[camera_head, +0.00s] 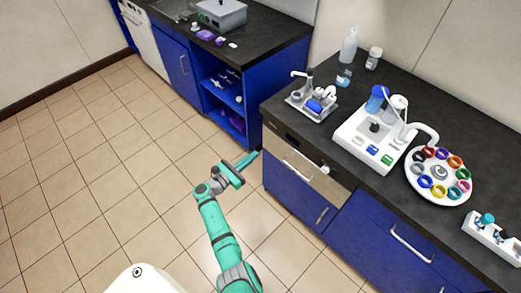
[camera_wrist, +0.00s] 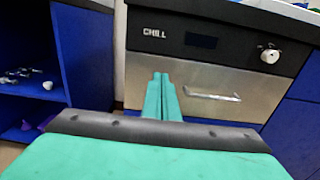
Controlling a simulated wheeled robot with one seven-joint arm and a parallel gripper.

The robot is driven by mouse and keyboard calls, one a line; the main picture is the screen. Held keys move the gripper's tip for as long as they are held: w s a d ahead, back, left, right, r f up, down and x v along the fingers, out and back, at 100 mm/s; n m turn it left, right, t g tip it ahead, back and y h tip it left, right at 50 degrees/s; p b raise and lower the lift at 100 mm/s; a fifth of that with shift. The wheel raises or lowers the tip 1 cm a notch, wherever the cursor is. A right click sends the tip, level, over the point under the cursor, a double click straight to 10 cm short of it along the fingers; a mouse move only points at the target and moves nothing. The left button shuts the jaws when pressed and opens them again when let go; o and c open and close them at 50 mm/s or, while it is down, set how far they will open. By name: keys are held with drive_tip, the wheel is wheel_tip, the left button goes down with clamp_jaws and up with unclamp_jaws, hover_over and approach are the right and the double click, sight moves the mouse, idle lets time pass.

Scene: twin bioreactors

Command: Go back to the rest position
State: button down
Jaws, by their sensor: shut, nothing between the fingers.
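My gripper (camera_head: 252,156) is at the end of my green arm, held over the tiled floor in front of the cabinets. Its two green fingers are together and empty. In the wrist view the gripper (camera_wrist: 161,78) points at the steel front of a unit marked CHILL (camera_wrist: 150,85). In the head view this chill unit (camera_head: 312,173) is built into the right counter, just right of my gripper. I cannot tell the exact gap between the fingertips and the unit.
The right counter (camera_head: 345,155) bears a white device (camera_head: 355,135) with two vessels, a round carousel (camera_head: 440,202) of coloured rings, a small tray (camera_head: 298,100) and bottles. An open blue shelf (camera_head: 223,85) stands behind. The tiled floor (camera_head: 100,170) at left is clear.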

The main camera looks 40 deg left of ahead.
drive_tip(key=shift+s, duration=1.15)
drive_tip(key=s+d+f+m+g+y, duration=0.1)
drive_tip(key=s+d+f+m+g, duration=0.2)
drive_tip(key=s+d+f, duration=0.35)
drive_tip(key=s+d+f+m+g+y, duration=0.1)
drive_tip(key=s+d+f+m+g, duration=0.25)
drive_tip(key=d+f, duration=0.45)
drive_tip(key=s+d+f+m+g+y, duration=0.2)
drive_tip(key=s+d+f+m, duration=0.1)
drive_tip(key=s+d+m, duration=0.6)
drive_tip(key=s+d+r+m+t, duration=0.2)
drive_tip(key=s+d+r+m, duration=0.2)
drive_tip(key=r, duration=0.7)
drive_tip(key=s+d+r+m+t+h, duration=0.1)
drive_tip(key=s+d+r+m, duration=0.4)
drive_tip(key=r, duration=0.7)
drive_tip(key=s+d+r+m+t, duration=0.3)
drive_tip(key=s+d+r+m, duration=0.2)
drive_tip(key=r+m, duration=0.5)
drive_tip(key=d+r, duration=0.1)
drive_tip(key=d, duration=0.1)
drive_tip(key=shift+s+d+r, duration=0.15)
drive_tip(key=shift+d+r, duration=0.05)
drive_tip(key=shift+d, duration=0.15)
